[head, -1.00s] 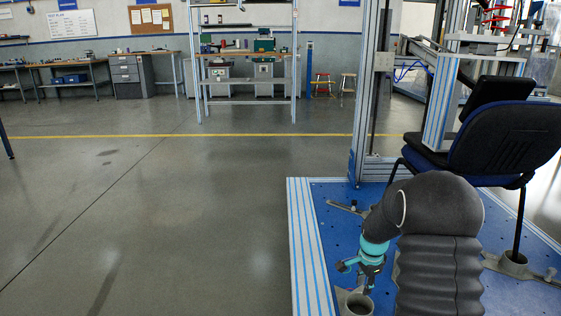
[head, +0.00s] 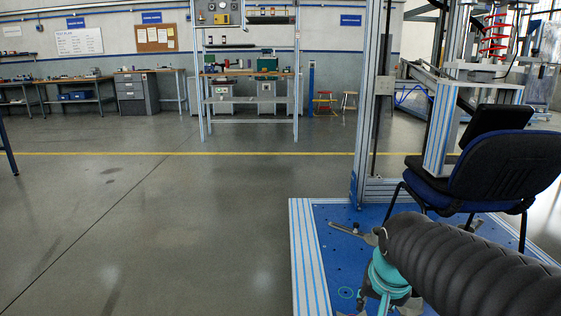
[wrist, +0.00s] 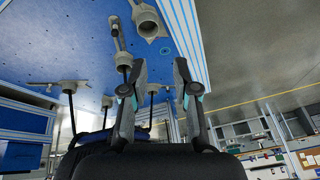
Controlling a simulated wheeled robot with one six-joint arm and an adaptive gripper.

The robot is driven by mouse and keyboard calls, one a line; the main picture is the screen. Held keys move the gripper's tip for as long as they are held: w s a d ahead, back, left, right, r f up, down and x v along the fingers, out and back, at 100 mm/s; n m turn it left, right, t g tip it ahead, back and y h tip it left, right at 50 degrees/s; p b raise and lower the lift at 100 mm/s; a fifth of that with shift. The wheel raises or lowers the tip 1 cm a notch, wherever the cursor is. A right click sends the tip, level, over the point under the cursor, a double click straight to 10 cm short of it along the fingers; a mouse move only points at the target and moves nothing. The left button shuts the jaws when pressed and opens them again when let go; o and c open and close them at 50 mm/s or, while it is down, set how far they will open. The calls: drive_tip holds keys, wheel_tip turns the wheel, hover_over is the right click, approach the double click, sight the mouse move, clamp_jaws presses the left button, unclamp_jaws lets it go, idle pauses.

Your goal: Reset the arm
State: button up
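My gripper (wrist: 159,62) is open in the wrist view, its two dark fingers with teal parts spread apart and nothing between them. In the head view my gripper's teal body (head: 388,278) is at the bottom, over the blue platform, and my dark ribbed arm hides part of it. Its fingertips cannot be made out there. The dark blue office chair (head: 505,165) stands on the platform to the right, apart from my gripper.
The blue perforated platform (head: 335,268) has a striped aluminium edge (head: 306,262). A grey floor cup (wrist: 148,22) and another cup (wrist: 124,62) are beyond my fingers in the wrist view. A tall metal frame (head: 372,110) stands behind. The floor (head: 180,240) at left is clear.

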drive_tip(key=s+a+r+n, duration=0.1)
drive_tip(key=s+n, duration=0.1)
drive_tip(key=s, duration=0.3)
drive_tip(key=s+r+n+t+p, duration=0.1)
drive_tip(key=s+n, duration=0.1)
drive_tip(key=s, duration=0.4)
drive_tip(key=shift+a+r, duration=0.4)
